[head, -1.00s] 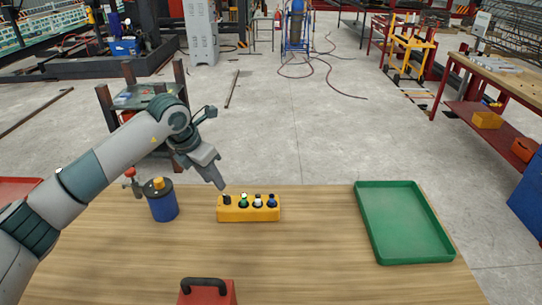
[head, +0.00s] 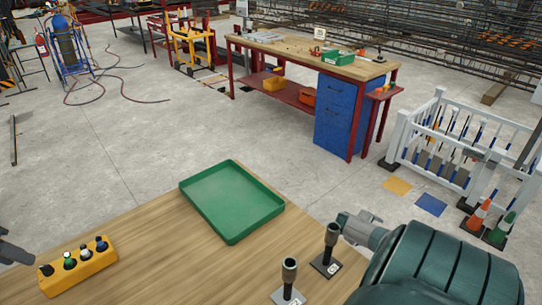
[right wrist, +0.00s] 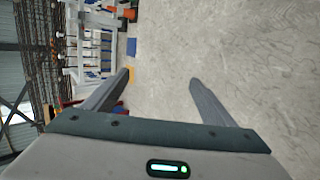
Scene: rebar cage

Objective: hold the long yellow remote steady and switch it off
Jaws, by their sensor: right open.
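The long yellow remote (head: 84,275) lies on the wooden table at the lower left of the head view. On its top are a black switch (head: 46,270) at the left end, then a green, a white and a dark blue button. Only a bit of my left gripper (head: 16,253) shows at the left picture edge, just left of the remote; its jaws cannot be made out, nor whether it touches. My right gripper (right wrist: 160,79) is open and empty in the right wrist view, with bare floor beyond its fingers. The remote does not show in that view.
A green tray (head: 235,238) lies on the table right of the remote. Two dark upright posts on square bases, one nearer (head: 289,275) and one farther (head: 330,245), stand beside my right arm. Bare tabletop lies between the remote and the posts.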

